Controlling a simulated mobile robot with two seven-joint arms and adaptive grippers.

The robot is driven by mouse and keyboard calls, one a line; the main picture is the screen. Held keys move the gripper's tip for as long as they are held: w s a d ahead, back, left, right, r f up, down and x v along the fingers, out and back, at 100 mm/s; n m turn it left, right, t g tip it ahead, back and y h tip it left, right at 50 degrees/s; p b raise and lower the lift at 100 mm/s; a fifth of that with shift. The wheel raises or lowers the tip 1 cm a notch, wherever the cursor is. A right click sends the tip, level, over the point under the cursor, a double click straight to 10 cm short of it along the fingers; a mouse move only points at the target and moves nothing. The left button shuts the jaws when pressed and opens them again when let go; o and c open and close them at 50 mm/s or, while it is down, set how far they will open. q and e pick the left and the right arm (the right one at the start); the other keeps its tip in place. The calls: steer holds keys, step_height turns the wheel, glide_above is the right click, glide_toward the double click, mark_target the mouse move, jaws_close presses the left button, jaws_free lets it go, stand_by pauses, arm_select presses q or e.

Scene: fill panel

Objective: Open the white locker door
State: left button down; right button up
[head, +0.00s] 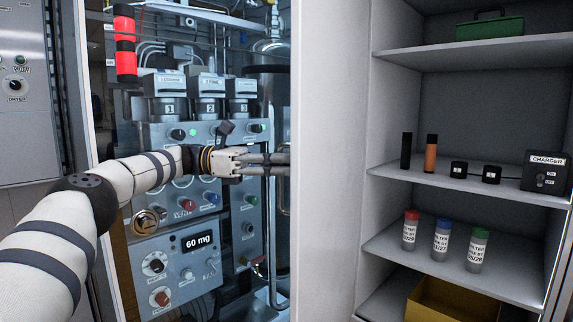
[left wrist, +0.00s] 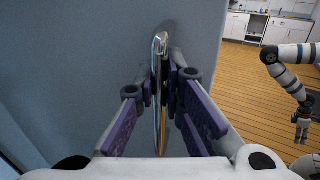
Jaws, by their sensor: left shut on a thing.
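The white locker door (head: 325,150) stands open. Its pale panel rises left of the shelves in the head view, and its outer face (left wrist: 75,60) fills the left of the left wrist view. A shiny metal bar handle (left wrist: 161,48) stands on that face. My left gripper (head: 277,159) reaches the door's left edge, its fingertips hidden behind the panel. In the left wrist view the left gripper (left wrist: 163,85) is shut around the handle. My right gripper (left wrist: 301,130) hangs apart at the right, too small to tell its finger state.
The locker's shelves (head: 455,182) hold dark and orange cylinders, a charger (head: 545,172), labelled filter tubes (head: 441,240), a green box (head: 489,27) and a yellow bin (head: 455,300). A control panel (head: 190,240) stands behind my left arm. Wooden floor (left wrist: 235,85) is clear.

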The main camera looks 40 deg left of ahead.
arm_select(q)
steer(key=shift+s+a+f, duration=0.1)
steer(key=shift+a+f, duration=0.15)
steer(key=c, duration=1.8)
jaws_free()
steer(key=shift+o, duration=0.6)
steer(key=shift+r, duration=0.1)
